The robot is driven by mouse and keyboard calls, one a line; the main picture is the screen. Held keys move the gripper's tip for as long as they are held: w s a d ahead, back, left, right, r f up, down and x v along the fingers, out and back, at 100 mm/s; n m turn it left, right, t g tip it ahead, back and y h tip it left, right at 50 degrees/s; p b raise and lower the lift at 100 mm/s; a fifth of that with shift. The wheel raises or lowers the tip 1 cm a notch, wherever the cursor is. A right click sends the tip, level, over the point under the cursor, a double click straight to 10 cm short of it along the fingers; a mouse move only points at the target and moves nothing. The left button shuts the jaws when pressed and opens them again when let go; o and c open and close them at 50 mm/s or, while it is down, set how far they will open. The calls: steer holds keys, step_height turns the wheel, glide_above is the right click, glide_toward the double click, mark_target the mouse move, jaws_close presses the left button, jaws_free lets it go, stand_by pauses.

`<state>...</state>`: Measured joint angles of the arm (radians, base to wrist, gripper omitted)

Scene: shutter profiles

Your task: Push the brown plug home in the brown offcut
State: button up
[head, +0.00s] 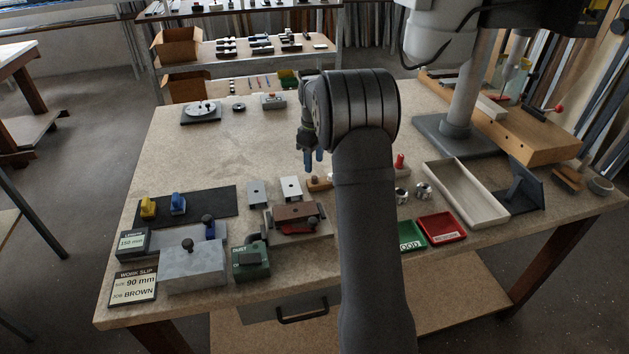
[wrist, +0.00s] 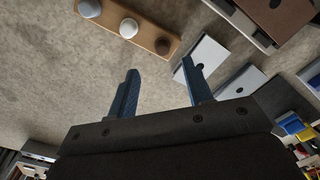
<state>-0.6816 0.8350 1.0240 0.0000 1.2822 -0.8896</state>
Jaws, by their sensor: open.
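A small brown plug (wrist: 162,46) stands at one end of a wooden rack (wrist: 145,29), beside a white plug (wrist: 128,28) and a grey-white one (wrist: 90,9). The rack also shows in the head view (head: 319,186), partly behind my arm. The brown offcut (head: 296,211) lies in a fixture on the bench, and it shows at the top right of the wrist view (wrist: 286,14) with a dark hole. My gripper (head: 314,160) is open and empty above the bench, near the rack. Its blue fingers also show in the wrist view (wrist: 160,70), apart from the plugs.
A white plate (head: 290,185) and a grey plate (head: 256,196), each with a hole, lie beside the fixture. A grey block (head: 194,270) and a green box (head: 252,265) stand at the front left. Green (head: 411,243) and red (head: 441,229) trays lie right of my arm.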

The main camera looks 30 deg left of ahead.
mark_target(314, 177)
steer(key=shift+s+d+f, duration=0.15)
steer(key=shift+f, duration=1.2)
steer(key=shift+s+d+f, duration=0.1)
steer(key=shift+f, duration=1.25)
jaws_close()
